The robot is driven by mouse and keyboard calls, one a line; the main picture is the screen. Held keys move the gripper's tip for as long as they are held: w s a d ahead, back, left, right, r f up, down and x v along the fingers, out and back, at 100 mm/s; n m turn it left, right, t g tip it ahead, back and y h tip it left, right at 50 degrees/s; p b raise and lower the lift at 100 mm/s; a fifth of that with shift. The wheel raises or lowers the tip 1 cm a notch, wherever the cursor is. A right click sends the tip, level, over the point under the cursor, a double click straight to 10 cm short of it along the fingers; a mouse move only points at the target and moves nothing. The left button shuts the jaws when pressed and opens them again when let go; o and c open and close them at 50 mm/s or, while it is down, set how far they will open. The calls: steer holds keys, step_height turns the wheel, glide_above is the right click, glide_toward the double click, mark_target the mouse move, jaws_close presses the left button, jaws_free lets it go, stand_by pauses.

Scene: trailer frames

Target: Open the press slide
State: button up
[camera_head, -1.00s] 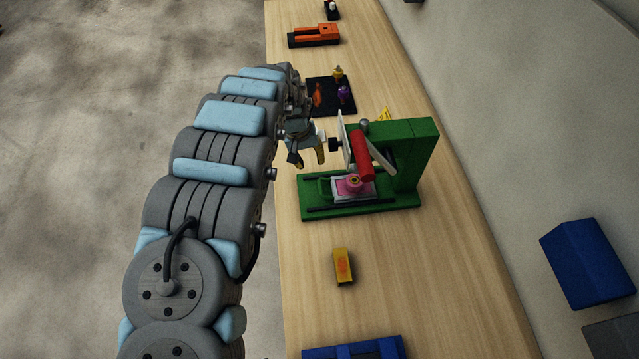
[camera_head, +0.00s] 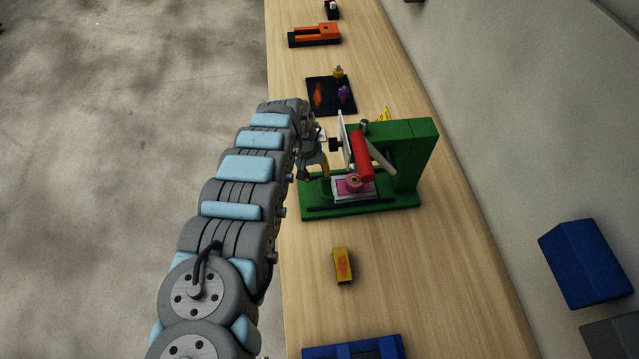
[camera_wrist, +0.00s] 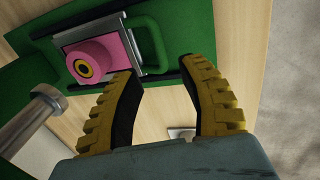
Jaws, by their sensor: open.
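The green press (camera_head: 415,150) stands on the wooden bench, with a red cylinder (camera_head: 362,155) on its arm. Its slide (camera_head: 339,199) is a light plate between dark rails at the base, carrying a pink round piece with a dark-centred yellow ring (camera_wrist: 84,67). A green loop handle (camera_wrist: 160,45) sticks out from the slide's end. My gripper (camera_head: 325,177) is at the left end of the press base, and partly hides the handle in the head view. In the wrist view my gripper (camera_wrist: 160,68) has its yellow fingers apart, with the handle just beyond the fingertips; I cannot tell whether they touch.
A small yellow block (camera_head: 342,265) lies in front of the press. A dark tray (camera_head: 330,97) with small coloured pieces and an orange device (camera_head: 315,34) are behind. A blue fixture (camera_head: 352,348) is at the front edge. A metal rod (camera_wrist: 35,118) shows close by.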

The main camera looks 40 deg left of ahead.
mark_target(320, 186)
steer(key=shift+w+d+f+b, duration=0.1)
steer(key=shift+w+f+b, duration=0.05)
steer(key=shift+f, duration=0.45)
steer(key=shift+w+d+f+b, duration=0.1)
steer(key=shift+f+b, duration=0.05)
steer(key=shift+f, duration=0.4)
steer(key=shift+s+f, duration=0.1)
steer(key=shift+f, duration=0.55)
steer(key=shift+w+d+f+b, duration=0.1)
steer(key=shift+w+f+b, duration=0.05)
steer(key=shift+f+b, duration=0.5)
steer(key=shift+w+d+f+b, duration=0.1)
steer(key=shift+f+b, duration=0.4)
steer(key=shift+f, duration=0.15)
jaws_close()
